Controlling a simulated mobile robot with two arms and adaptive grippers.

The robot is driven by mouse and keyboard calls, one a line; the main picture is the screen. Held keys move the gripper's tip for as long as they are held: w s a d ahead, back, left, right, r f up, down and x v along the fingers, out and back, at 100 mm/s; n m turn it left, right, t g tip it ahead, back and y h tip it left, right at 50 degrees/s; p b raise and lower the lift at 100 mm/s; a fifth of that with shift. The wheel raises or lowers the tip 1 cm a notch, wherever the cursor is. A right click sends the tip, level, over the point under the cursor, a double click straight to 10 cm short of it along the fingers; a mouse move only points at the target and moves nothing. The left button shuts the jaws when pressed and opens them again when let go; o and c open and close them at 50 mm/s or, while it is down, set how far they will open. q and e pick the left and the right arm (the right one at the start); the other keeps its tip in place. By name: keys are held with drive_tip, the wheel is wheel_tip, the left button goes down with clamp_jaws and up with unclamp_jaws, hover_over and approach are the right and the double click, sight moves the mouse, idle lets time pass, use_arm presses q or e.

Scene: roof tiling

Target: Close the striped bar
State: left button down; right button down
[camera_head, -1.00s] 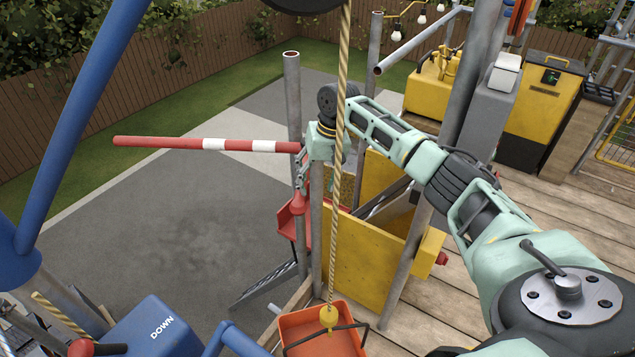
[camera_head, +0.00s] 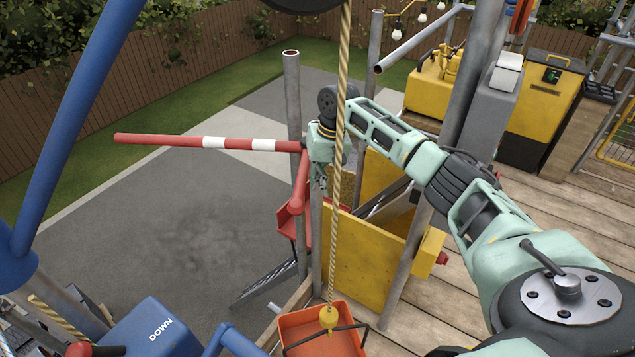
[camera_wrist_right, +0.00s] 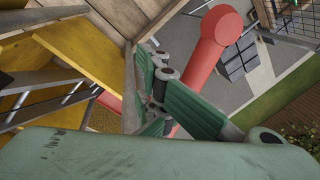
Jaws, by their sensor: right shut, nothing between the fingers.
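The striped bar (camera_head: 215,144) is red with white bands. In the head view it sticks out nearly level to the left from a grey post (camera_head: 292,100), over the paved ground. A red rounded arm (camera_head: 302,185) hangs at its right end; in the right wrist view a red bar with a round end (camera_wrist_right: 214,40) shows close beside the fingers. My right gripper (camera_head: 320,182) is at the post, pointing down next to the red arm. In the right wrist view its green fingers (camera_wrist_right: 165,95) are shut and empty; contact with the red part is unclear. My left gripper is out of view.
A rope (camera_head: 340,120) hangs in front of my right arm, with an orange bucket (camera_head: 322,320) below. A yellow panel (camera_head: 362,262) stands right of the post. A blue box marked DOWN (camera_head: 160,328) is at lower left. Paving under the bar is clear.

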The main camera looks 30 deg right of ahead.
idle(0.7)
drive_tip(key=c, duration=1.5)
unclamp_jaws()
drive_tip(key=shift+d, duration=0.1)
drive_tip(key=r+p, duration=0.3)
drive_tip(key=d+r+p, duration=0.1)
drive_tip(key=r+p, duration=0.1)
drive_tip(key=r, duration=0.1)
drive_tip(key=s+r+p, duration=0.1)
drive_tip(key=r+p, duration=0.1)
drive_tip(key=p, duration=0.1)
drive_tip(key=shift+s+d+r+p, duration=0.1)
drive_tip(key=shift+d+r+p, duration=0.05)
drive_tip(key=shift+r+p, duration=0.25)
